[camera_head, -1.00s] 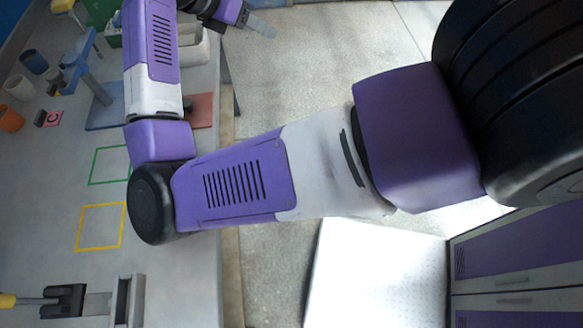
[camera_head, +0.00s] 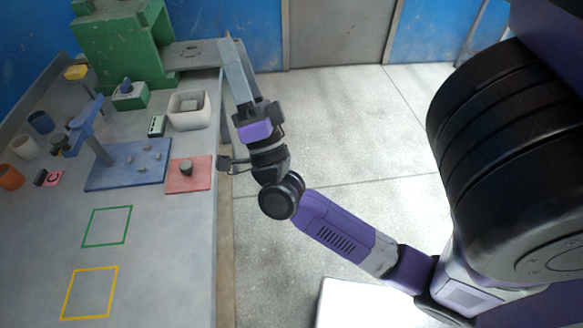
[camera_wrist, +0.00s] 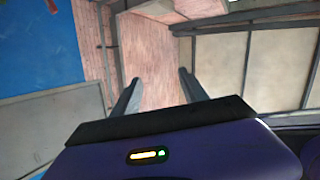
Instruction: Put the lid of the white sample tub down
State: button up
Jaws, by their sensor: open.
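A white tub (camera_head: 174,119) stands near the right edge of the bench, past the red mat. A grey block-like thing (camera_head: 190,104) shows inside its rim; I cannot tell whether it belongs to a lid. I cannot pick out a separate lid for certain. My gripper (camera_head: 232,48) is up and to the right of the tub, by the bench edge, with its fingers pointing away from me. In the wrist view my gripper (camera_wrist: 159,76) is open, with nothing between the fingers. The tub is not seen there.
A red mat (camera_head: 203,183) with a small dark knob-like piece and a blue board (camera_head: 120,182) with a blue stand lie on the bench. A green machine (camera_head: 120,40) stands at the back. Green (camera_head: 107,208) and yellow (camera_head: 92,268) outlined squares are empty. Cups stand at left.

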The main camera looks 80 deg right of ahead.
jog(key=s+a+f+n+t+y, duration=0.1)
jog(key=s+a+f+n+y, duration=0.2)
jog(key=a+f+n+y, duration=0.65)
jog(key=s+a+f+n+y, duration=0.2)
jog(key=a+f+n+y, duration=0.6)
jog(key=n+y, duration=0.25)
jog(key=s+a+f+n+g+y, duration=0.1)
jog(key=s+a+f+n+g, duration=0.1)
jog(key=s+a+f+g, duration=0.3)
jog(key=s+a+f, duration=0.1)
jog(key=s, duration=0.3)
jog(key=shift+a+f+y, duration=0.25)
jog(key=shift+f+y, duration=0.05)
jog(key=shift+y, duration=0.1)
